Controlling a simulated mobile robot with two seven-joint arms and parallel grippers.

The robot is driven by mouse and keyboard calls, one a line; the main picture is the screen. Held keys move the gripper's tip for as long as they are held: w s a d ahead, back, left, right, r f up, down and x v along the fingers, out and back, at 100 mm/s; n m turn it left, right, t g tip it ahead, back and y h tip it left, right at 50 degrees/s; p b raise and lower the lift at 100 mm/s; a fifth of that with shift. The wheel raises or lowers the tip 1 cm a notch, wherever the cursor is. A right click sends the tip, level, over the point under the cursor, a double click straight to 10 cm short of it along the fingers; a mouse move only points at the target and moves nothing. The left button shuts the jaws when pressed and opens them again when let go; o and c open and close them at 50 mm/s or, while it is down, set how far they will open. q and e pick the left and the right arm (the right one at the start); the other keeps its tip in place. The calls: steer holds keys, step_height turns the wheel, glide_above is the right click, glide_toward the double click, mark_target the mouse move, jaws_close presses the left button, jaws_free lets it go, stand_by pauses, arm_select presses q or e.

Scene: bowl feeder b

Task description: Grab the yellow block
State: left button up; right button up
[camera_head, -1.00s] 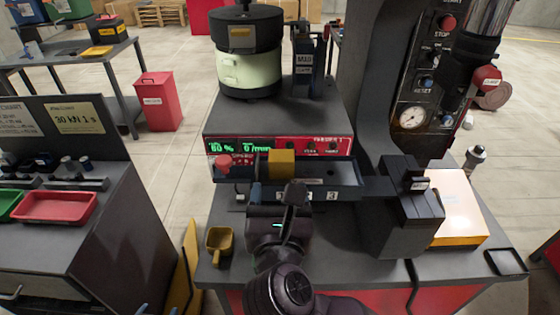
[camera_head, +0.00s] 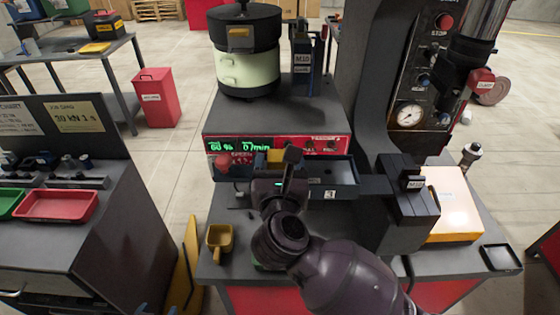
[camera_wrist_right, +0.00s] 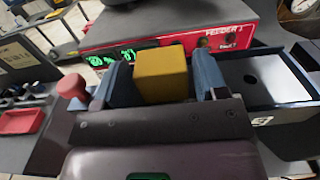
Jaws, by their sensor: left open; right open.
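The yellow block (camera_head: 276,155) is at the front edge of the feeder's blue tray (camera_head: 339,170), partly hidden behind my right gripper (camera_head: 274,168). In the right wrist view the block (camera_wrist_right: 162,74) sits between the two blue fingers of my right gripper (camera_wrist_right: 164,80), which is open around it. A gap shows on the right side; contact on the left cannot be told. What appear to be the fingertips of my left gripper (camera_head: 159,309) show at the bottom edge, apart and empty, far from the block.
The feeder (camera_head: 280,120) with its bowl (camera_head: 248,65) stands behind the tray. A red knob (camera_head: 222,163) is left of the block. A yellow scoop (camera_head: 219,240) lies on the front left of the bench.

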steer(key=shift+c, duration=0.2)
steer(key=c, duration=0.7)
steer(key=shift+r, duration=0.1)
